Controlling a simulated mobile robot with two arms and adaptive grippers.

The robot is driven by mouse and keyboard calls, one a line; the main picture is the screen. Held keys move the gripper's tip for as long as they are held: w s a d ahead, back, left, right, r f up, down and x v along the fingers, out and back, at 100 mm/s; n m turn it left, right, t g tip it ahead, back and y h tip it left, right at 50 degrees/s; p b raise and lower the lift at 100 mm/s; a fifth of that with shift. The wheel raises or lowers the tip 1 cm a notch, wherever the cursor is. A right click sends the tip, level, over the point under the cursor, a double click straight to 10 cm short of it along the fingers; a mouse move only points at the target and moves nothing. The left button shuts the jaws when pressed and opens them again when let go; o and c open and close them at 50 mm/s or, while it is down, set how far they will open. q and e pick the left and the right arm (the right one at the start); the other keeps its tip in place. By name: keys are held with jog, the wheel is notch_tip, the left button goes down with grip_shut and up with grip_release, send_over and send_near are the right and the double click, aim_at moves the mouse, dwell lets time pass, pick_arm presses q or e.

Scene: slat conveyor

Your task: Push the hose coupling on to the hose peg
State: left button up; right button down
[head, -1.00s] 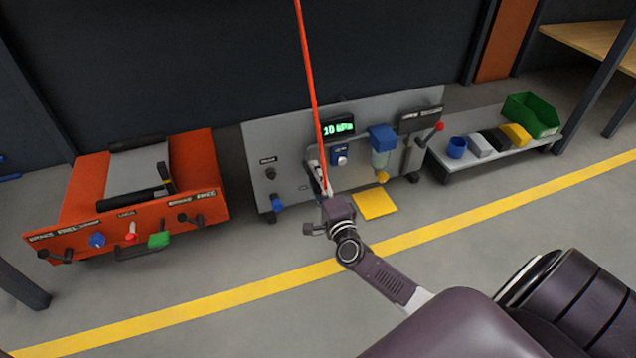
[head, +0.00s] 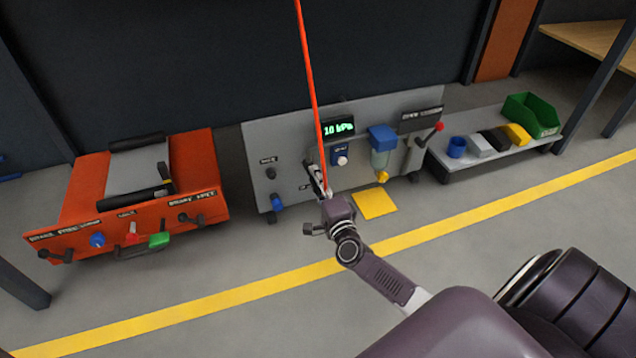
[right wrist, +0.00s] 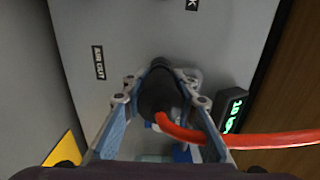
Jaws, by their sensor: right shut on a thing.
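My right gripper (head: 317,178) is in front of the grey panel in the head view. In the right wrist view its two fingers (right wrist: 162,92) are shut around the black hose coupling (right wrist: 156,98). A red hose (right wrist: 245,141) leaves the coupling's near end and runs right; in the head view the hose (head: 310,80) rises to the top edge. The coupling faces the panel near the AIR OUT label (right wrist: 98,62). The hose peg is hidden behind coupling and fingers, so I cannot tell whether they touch. My left gripper is not in view.
The grey panel (head: 255,150) carries a green-lit display (head: 338,129), a blue-topped filter bowl (head: 381,138) and a red-knobbed lever (head: 438,127). An orange conveyor unit (head: 195,160) stands left. A low bench with bins (head: 530,115) stands right.

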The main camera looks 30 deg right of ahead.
jog(key=shift+s, duration=0.1)
jog(key=p+v, duration=0.1)
jog(key=v, duration=0.4)
jog(key=shift+s+a+p, duration=0.2)
jog(key=shift+s+p, duration=0.15)
dwell(0.7)
